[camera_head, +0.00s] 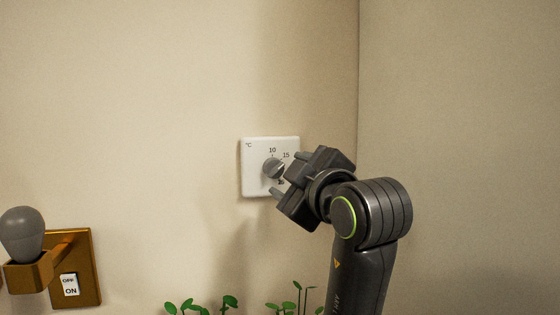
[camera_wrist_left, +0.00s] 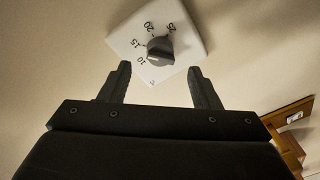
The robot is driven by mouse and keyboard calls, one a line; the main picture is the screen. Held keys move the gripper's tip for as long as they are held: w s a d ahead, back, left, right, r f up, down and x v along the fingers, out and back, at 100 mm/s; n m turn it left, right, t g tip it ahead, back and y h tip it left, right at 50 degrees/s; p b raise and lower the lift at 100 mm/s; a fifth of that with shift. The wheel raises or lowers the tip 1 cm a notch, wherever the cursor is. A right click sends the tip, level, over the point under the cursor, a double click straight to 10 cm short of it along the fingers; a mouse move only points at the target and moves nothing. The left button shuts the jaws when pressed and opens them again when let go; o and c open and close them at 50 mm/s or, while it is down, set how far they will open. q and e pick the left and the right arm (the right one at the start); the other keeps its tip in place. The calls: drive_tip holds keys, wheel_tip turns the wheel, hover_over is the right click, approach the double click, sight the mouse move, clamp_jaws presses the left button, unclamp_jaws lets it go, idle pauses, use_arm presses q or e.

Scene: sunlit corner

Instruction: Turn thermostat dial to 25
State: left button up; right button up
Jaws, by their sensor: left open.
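The white thermostat (camera_head: 254,186) is on the wall in the middle of the head view, with a grey round dial (camera_head: 272,169). The numbers 10 and 15 show there; the right side is partly covered by my gripper. In the left wrist view the plate (camera_wrist_left: 193,45) shows 10, 15, 20 and 25 around the dial (camera_wrist_left: 160,50). The dial's exact setting is hard to read. My left gripper (camera_head: 290,174) is open, facing the dial, with its fingertips (camera_wrist_left: 160,68) spread wider than the dial and short of it. It holds nothing. My right gripper is not in view.
A brass wall plate (camera_head: 88,270) with an OFF/ON switch (camera_head: 70,285) and a grey bulb-shaped lamp (camera_head: 22,235) is at the lower left. Green plant leaves (camera_head: 230,302) rise below the thermostat. A wall corner is to the right. The wall around the thermostat is bare.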

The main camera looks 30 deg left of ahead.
sight(279, 171)
use_arm(q)
drive_tip(key=p+x, duration=0.1)
drive_tip(key=x, duration=0.3)
drive_tip(key=shift+a+r, duration=0.1)
drive_tip(key=shift+w+a+p, duration=0.4)
drive_tip(key=shift+w+a, duration=0.05)
drive_tip(key=shift+a, duration=0.15)
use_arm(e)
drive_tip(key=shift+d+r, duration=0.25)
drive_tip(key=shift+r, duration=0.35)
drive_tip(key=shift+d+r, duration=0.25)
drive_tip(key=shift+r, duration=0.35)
use_arm(q)
drive_tip(key=c, duration=1)
drive_tip(key=shift+o, duration=0.2)
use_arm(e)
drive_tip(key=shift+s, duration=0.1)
